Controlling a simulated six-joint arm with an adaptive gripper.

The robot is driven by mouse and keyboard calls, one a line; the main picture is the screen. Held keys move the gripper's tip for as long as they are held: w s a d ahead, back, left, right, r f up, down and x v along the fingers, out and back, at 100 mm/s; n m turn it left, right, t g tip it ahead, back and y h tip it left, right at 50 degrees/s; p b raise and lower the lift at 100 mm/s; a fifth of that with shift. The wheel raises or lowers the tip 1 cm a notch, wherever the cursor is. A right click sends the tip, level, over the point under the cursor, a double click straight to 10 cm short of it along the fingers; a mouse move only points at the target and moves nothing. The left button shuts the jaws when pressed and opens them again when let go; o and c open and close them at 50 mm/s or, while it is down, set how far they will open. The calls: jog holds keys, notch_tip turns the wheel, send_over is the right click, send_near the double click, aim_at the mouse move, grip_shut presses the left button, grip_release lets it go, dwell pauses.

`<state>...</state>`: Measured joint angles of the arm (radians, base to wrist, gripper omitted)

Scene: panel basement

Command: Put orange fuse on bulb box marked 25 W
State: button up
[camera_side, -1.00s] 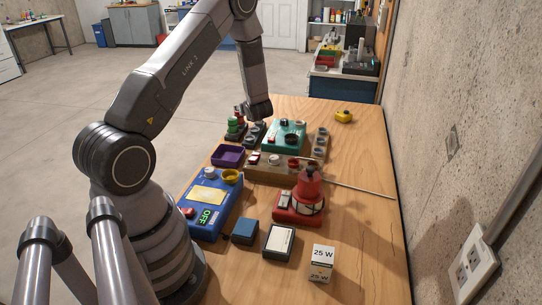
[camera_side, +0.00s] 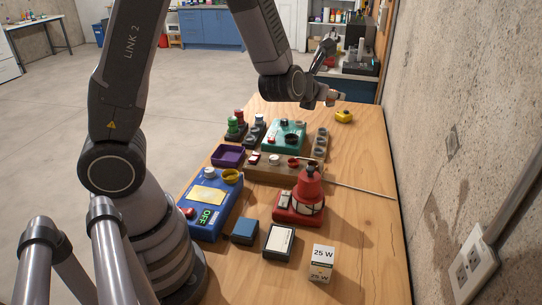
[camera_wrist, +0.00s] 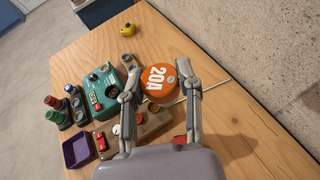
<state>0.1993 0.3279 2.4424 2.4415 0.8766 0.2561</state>
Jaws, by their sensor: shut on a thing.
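The orange fuse (camera_wrist: 157,82), a round cap marked 20A, sits between the two fingers of my gripper (camera_wrist: 158,92) in the wrist view. My gripper is shut on it and holds it above the table. In the side view my gripper (camera_side: 333,98) is over the far right part of the table; the fuse cannot be made out there. The bulb box marked 25 W (camera_side: 321,262) is a small white box standing upright at the near end of the table, well away from my gripper. It is not in the wrist view.
A red lamp-like device (camera_side: 300,202) stands behind the box, with a thin rod (camera_side: 355,188) to its right. A blue meter (camera_side: 212,205), purple tray (camera_side: 228,155), teal device (camera_side: 284,136) and yellow object (camera_side: 344,116) also occupy the table. The right strip beside the wall is mostly clear.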

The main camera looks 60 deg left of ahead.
jog(key=s+a+f+n+g+y, duration=0.8)
jog(key=s+a+n+g+y, duration=0.1)
jog(key=s+a+n+g, duration=0.25)
jog(key=s+d+f+n+g+h, duration=0.2)
jog(key=s+n+g, duration=0.3)
jog(key=s+n, duration=0.1)
jog(key=s+d+f+n+g+h, duration=0.2)
jog(key=s+d+n+g+h, duration=0.1)
jog(key=s+n+g, duration=0.3)
jog(key=shift+s+f, duration=0.2)
jog(key=shift+s, duration=0.05)
jog(key=s+d+n+g+h, duration=0.1)
jog(key=d+n+h, duration=0.1)
jog(key=s+d+n+g+h, duration=0.1)
jog(key=d+n+h, duration=0.2)
jog(key=s+d+f+n+g+h, duration=0.1)
jog(key=d+n+h, duration=0.1)
jog(key=d, duration=0.1)
jog(key=shift+s+f+n+g+h, duration=0.1)
jog(key=shift+s+n+g+h, duration=0.2)
jog(key=shift+g+h, duration=0.1)
jog(key=n+t+h, duration=1.3)
jog(key=n+h, duration=0.1)
jog(key=n, duration=0.4)
send_over(323, 253)
notch_tip(323, 253, down, 6)
jog(key=shift+r, duration=0.1)
jog(key=shift+f, duration=2.15)
